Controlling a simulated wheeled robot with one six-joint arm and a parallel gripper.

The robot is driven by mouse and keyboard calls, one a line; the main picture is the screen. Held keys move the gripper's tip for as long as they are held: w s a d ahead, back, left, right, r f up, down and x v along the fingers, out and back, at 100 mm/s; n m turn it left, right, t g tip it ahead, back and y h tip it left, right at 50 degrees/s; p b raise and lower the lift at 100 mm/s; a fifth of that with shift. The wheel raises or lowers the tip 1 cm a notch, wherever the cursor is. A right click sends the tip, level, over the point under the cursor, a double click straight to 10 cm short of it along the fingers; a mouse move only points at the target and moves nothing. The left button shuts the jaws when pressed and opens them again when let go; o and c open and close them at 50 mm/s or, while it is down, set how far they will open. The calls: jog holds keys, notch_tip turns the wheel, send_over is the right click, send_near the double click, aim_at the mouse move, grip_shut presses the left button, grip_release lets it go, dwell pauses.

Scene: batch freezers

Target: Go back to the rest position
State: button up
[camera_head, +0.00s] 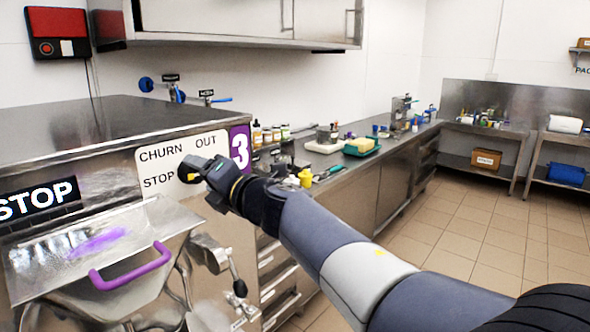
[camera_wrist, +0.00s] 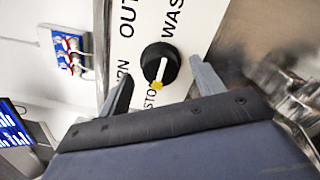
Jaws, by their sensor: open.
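My gripper (camera_head: 192,172) is at the front of the batch freezer, at its white label panel (camera_head: 150,157) marked CHURN, OUT and STOP. In the wrist view my gripper (camera_wrist: 162,70) is open, with one finger on each side of a black round knob (camera_wrist: 160,62). The knob has a white pointer with a yellow tip on the side of the STOP lettering. I see gaps between fingers and knob; I cannot tell how near they are in depth. In the head view my gripper hides most of the knob. A black display (camera_head: 38,203) on the freezer reads STOP.
Below the panel are a steel hopper lid with a purple handle (camera_head: 130,268) and a steel lever (camera_head: 238,285). A counter with bottles (camera_head: 268,135), a green tray (camera_head: 362,148) and a yellow item (camera_head: 306,178) runs behind my arm. The tiled floor (camera_head: 470,225) at right is clear.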

jog(key=v, duration=0.9)
jog(key=w+a+m+p, duration=0.2)
jog(key=w+a+m, duration=0.1)
jog(key=m, duration=0.7)
jog(key=w+a+m+p, duration=0.3)
jog(key=w+a+m, duration=0.1)
jog(key=m, duration=0.7)
jog(key=shift+a, duration=0.7)
jog(key=shift+f, duration=0.15)
